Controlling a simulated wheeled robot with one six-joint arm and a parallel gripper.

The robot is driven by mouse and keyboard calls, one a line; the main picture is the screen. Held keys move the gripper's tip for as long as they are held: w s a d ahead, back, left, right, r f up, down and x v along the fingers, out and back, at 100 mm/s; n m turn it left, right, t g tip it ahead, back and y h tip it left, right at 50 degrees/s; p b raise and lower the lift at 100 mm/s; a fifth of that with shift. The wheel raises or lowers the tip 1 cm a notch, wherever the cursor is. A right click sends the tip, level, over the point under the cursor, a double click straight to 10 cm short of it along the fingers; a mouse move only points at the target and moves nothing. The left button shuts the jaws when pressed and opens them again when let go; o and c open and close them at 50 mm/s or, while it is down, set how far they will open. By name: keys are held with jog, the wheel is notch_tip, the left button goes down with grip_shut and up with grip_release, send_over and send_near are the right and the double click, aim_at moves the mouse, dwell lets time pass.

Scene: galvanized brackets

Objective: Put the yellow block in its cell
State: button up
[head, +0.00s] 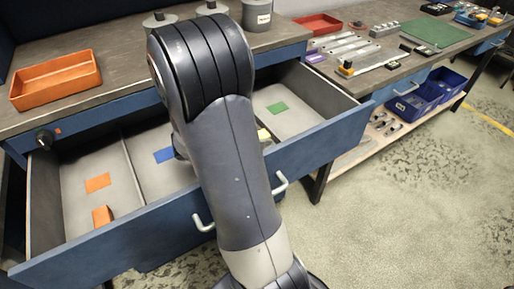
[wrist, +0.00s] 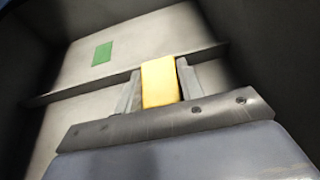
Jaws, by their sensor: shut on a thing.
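The yellow block (wrist: 160,82) is between the two fingers of my gripper (wrist: 159,90), which is shut on it, in the wrist view. A divider of the drawer runs just behind the block, with a green patch (wrist: 102,54) on the floor beyond it. In the head view the open blue drawer (head: 110,240) has divided cells. They show an orange patch (head: 97,182), a blue patch (head: 164,155) and a green patch (head: 277,108). A bit of yellow shows beside my arm, which hides my gripper. I see no separate yellow patch.
An orange block (head: 102,215) lies in the left cell, near the drawer's front wall. An orange tray (head: 56,80) and grey canisters (head: 257,15) stand on the worktop above. Another bench with tools and blue bins (head: 411,103) is at the right.

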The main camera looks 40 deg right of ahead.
jog(key=shift+f+b, duration=0.35)
jog(key=shift+f, duration=1.4)
jog(key=shift+f, duration=0.1)
jog(key=shift+f, duration=0.15)
jog(key=o, duration=1.1)
jog(key=shift+c, duration=0.2)
jog(key=shift+a+r, duration=0.15)
jog(key=shift+r, duration=0.2)
jog(key=p+v, duration=0.1)
jog(key=v, duration=1)
jog(key=shift+w+a, duration=0.1)
jog(key=shift+a, duration=0.25)
